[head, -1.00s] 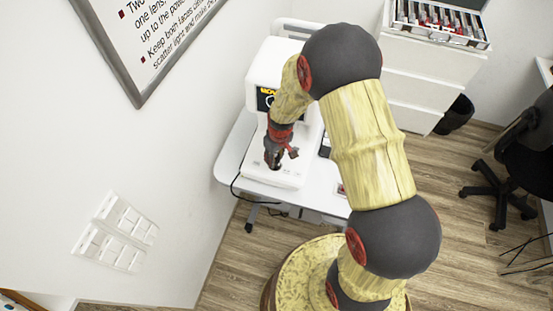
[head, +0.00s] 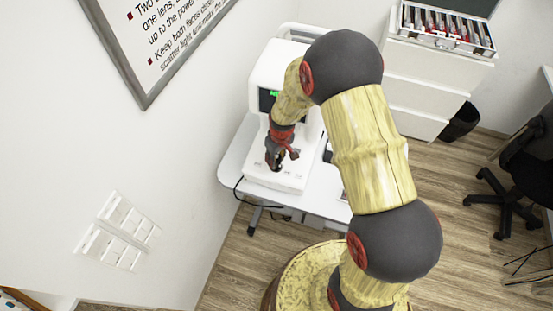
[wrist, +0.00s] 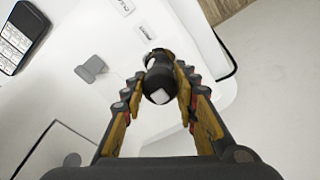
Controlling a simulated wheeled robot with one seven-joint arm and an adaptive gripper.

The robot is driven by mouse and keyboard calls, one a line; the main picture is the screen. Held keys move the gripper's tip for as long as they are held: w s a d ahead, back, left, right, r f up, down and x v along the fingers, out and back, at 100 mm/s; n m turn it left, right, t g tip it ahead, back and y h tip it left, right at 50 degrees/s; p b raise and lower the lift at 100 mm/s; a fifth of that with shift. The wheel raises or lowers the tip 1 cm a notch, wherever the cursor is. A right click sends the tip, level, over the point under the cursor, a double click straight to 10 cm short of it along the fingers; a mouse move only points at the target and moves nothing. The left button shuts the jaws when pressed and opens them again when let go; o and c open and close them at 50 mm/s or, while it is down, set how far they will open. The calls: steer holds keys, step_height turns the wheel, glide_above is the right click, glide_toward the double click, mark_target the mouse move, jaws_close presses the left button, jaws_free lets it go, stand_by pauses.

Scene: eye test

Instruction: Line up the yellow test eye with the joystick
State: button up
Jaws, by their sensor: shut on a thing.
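The white eye-test machine (head: 272,62) stands on a small white table, my arm in front of much of it. Its dark screen (head: 264,104) shows only at its left part, with a small green mark (head: 274,94) near the top. No yellow test eye shows on the visible part; my arm hides the rest. In the wrist view, the black joystick (wrist: 158,84) with a pale patch on its knob stands on the machine's white base (wrist: 150,120). My gripper (wrist: 160,72) is shut around the joystick, a finger on each side. My gripper also shows in the head view (head: 277,156) low over the base.
The white table (head: 232,160) has a cable hanging at its left edge. A dark keypad device (wrist: 24,36) lies at upper left in the wrist view. A drawer cabinet (head: 425,85) with a lens case (head: 447,25), a black bin (head: 461,122) and a chair (head: 500,200) stand right.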

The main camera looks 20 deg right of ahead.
mark_target(279, 159)
steer(key=o, duration=1.2)
steer(key=shift+o, duration=0.2)
steer(key=shift+r, duration=0.1)
step_height(279, 159, up, 12)
steer(key=s, duration=0.1)
steer(key=shift+s+d, duration=0.2)
steer(key=shift+d, duration=0.05)
